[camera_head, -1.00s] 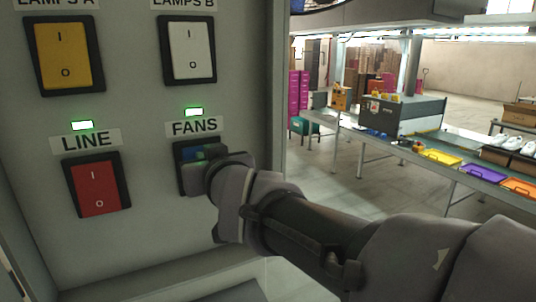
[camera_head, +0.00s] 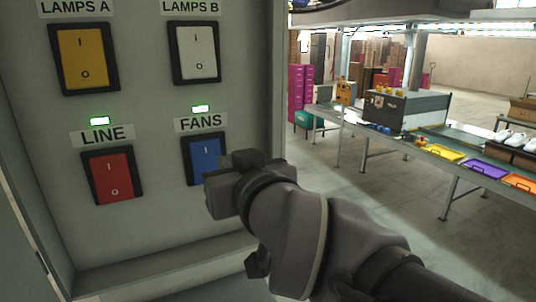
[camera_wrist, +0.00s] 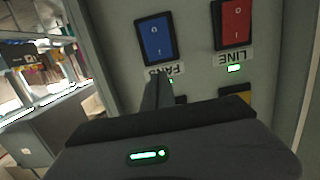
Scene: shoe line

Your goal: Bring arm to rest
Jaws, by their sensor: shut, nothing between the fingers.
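My gripper (camera_head: 232,180) is at the lower middle of the head view, in front of the panel's lower right part. It covers the lower edge of the blue FANS switch (camera_head: 205,152). In the wrist view the gripper (camera_wrist: 156,95) is shut and empty, and the blue switch (camera_wrist: 156,38) stands apart beyond its tip. The red LINE switch (camera_head: 112,175) is left of the blue one. Small green lights above LINE (camera_head: 100,121) and above FANS (camera_head: 201,108) are lit.
The panel also holds a yellow LAMPS A switch (camera_head: 84,58) and a white LAMPS B switch (camera_head: 195,52). At right a conveyor (camera_head: 400,148) carries yellow, purple and orange trays. Open floor (camera_head: 375,195) lies between panel and conveyor.

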